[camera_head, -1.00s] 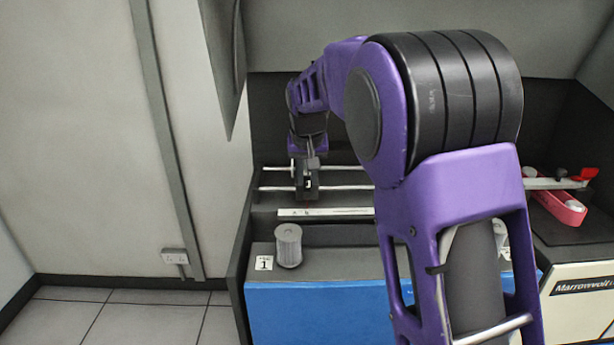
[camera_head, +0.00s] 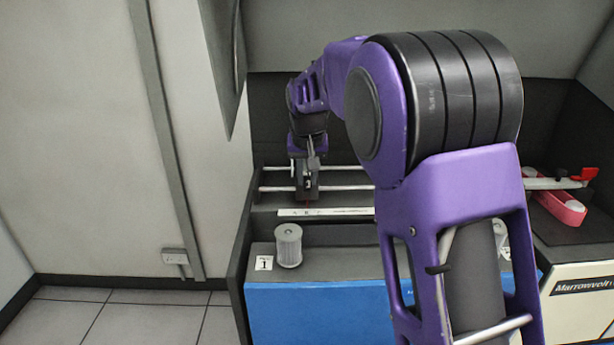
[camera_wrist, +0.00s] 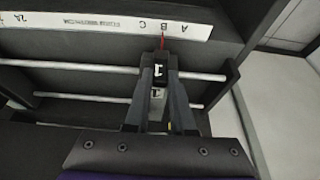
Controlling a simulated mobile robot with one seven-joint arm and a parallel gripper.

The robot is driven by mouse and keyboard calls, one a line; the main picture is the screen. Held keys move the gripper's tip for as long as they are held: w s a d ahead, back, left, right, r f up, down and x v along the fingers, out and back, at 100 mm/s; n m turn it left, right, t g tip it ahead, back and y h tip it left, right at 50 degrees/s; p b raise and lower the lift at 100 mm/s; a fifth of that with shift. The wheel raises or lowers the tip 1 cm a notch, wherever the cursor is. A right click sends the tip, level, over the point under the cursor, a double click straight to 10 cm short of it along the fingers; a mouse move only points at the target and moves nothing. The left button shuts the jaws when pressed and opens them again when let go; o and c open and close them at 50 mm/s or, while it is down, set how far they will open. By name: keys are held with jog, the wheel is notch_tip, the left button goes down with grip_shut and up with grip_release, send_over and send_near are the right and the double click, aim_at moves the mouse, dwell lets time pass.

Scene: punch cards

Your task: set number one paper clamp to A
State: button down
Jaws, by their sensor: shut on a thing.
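The number one paper clamp (camera_wrist: 159,71) is a small black block with a white "1", sitting on two metal rails. Its red pointer (camera_wrist: 163,43) stands at about the letter B on the white scale strip (camera_wrist: 100,25), with A and C to either side. My gripper (camera_wrist: 160,78) is shut on the clamp, a finger on each side of it. The strip also shows in the head view (camera_head: 340,211).
The rails (camera_head: 345,187) run left to right behind the strip. A grey ribbed cylinder (camera_head: 288,246) stands in front, beside a "1" label (camera_head: 263,263). My arm hides the middle of the machine. A pink part with a red end (camera_head: 562,208) lies at right.

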dwell(0.3)
jog(key=shift+a+p, duration=0.45)
jog(key=shift+a, duration=1.3)
jog(key=c, duration=0.8)
grip_release()
jog(key=shift+a, duration=0.1)
jog(key=shift+o, duration=0.2)
jog(key=shift+r, duration=0.2)
jog(key=p+v, duration=0.1)
jog(key=v, duration=1.6)
jog(key=shift+s, duration=0.15)
